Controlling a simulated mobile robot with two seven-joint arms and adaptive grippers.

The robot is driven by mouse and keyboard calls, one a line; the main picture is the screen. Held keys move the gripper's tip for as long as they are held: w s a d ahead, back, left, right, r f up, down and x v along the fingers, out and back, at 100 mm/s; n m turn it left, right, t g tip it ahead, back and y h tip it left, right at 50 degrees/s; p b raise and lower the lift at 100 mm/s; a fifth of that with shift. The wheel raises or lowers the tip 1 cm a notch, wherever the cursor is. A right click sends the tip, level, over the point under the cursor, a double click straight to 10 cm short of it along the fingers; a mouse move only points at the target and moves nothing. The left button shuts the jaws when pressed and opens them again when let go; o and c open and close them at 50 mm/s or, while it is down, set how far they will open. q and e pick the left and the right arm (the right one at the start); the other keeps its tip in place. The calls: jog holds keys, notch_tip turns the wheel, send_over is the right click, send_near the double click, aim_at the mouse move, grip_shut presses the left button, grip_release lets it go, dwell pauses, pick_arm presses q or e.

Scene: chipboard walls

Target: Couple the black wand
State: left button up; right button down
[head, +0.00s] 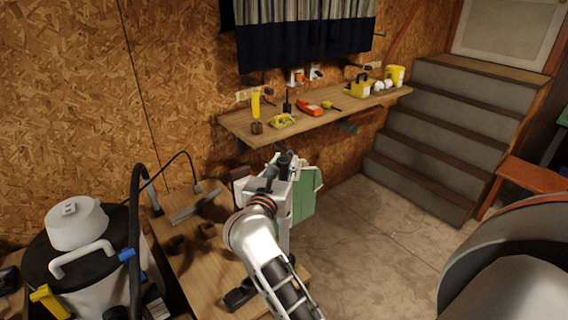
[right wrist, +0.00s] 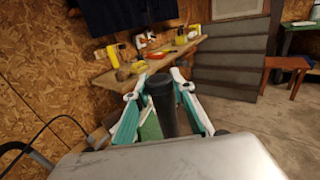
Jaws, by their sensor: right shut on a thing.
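My right gripper (head: 284,168) is over the right part of the low wooden bench, seen from behind. In the right wrist view its two green-and-white fingers (right wrist: 160,98) are closed around a dark cylinder, which looks like the black wand (right wrist: 161,92). The wand's upper end points up and away; its lower part is hidden by the gripper body. In the head view only a small dark end of it (head: 285,157) shows. A black hose (head: 135,225) rises from the vacuum (head: 68,255) at the left. My left gripper is not in view.
The low bench (head: 185,255) holds a grey flat tool (head: 197,207) and small dark blocks. A green object (head: 305,195) is just behind my right gripper. A wall shelf (head: 320,117) carries yellow and red tools. Grey steps (head: 425,150) stand at right; the floor between is clear.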

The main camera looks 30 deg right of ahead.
jog(key=shift+f+b, duration=0.5)
jog(key=shift+f, duration=0.25)
jog(key=c, duration=1.6)
grip_release()
